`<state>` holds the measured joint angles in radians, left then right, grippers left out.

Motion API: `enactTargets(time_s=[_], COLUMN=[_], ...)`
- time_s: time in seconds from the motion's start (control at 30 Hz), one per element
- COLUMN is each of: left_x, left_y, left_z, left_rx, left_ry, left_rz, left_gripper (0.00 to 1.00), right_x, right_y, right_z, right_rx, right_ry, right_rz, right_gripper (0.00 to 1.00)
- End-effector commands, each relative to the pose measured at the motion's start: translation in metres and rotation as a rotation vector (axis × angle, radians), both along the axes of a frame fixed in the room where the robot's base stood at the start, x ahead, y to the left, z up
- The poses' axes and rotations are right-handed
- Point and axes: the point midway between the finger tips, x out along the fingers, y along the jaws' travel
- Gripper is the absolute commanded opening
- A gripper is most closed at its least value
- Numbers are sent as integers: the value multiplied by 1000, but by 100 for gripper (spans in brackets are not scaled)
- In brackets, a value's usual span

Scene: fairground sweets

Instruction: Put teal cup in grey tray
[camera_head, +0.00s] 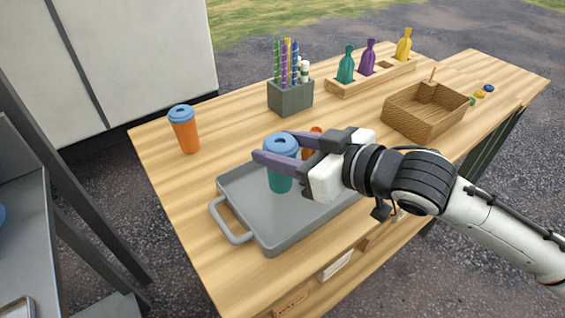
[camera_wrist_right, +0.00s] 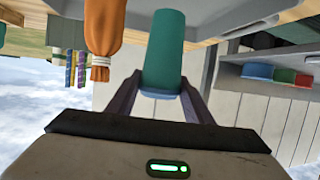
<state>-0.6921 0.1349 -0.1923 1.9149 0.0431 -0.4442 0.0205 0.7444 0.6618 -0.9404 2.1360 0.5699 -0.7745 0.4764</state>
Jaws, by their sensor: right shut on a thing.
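The teal cup (camera_head: 280,184) with a blue lid is upright between the fingers of my right gripper (camera_head: 274,151), which is shut on it. The cup also shows in the right wrist view (camera_wrist_right: 164,52), between the two purple-grey fingers (camera_wrist_right: 160,100). The grey tray (camera_head: 240,190) lies on the wooden table, its handle toward the front left. The cup is over the tray's inside; I cannot tell whether its base touches the tray floor. My gripper and forearm hide part of the tray's right side. My left gripper is out of view.
An orange cup (camera_head: 184,132) with a blue lid stands at left. An orange item (camera_head: 314,131) is partly hidden behind my gripper. A grey holder (camera_head: 291,97) with striped sticks, a wooden bottle rack (camera_head: 350,86) and a wicker basket (camera_head: 420,118) stand farther back.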

Motion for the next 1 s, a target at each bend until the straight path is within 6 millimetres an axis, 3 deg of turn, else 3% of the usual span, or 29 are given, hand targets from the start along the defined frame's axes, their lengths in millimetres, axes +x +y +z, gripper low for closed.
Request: enactTargets(time_s=[0.23, 0.6, 0.63, 0.7, 0.73, 1.0], left_x=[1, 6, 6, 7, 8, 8], left_y=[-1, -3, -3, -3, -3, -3], left_z=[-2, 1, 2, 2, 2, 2], left_rx=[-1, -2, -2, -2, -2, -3], left_ry=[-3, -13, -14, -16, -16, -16], left_rz=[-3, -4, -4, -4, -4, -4], left_gripper=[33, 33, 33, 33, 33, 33], right_x=[0, 0, -1, 0, 0, 0], right_y=[0, 0, 0, 0, 0, 0], right_z=[-33, -37, -38, -37, -37, -37], right_rx=[0, 0, -1, -1, -1, -1], right_ry=[1, 0, 1, 1, 1, 1], right_rz=[0, 0, 0, 0, 0, 0], right_gripper=[19, 19, 50, 62, 65, 65])
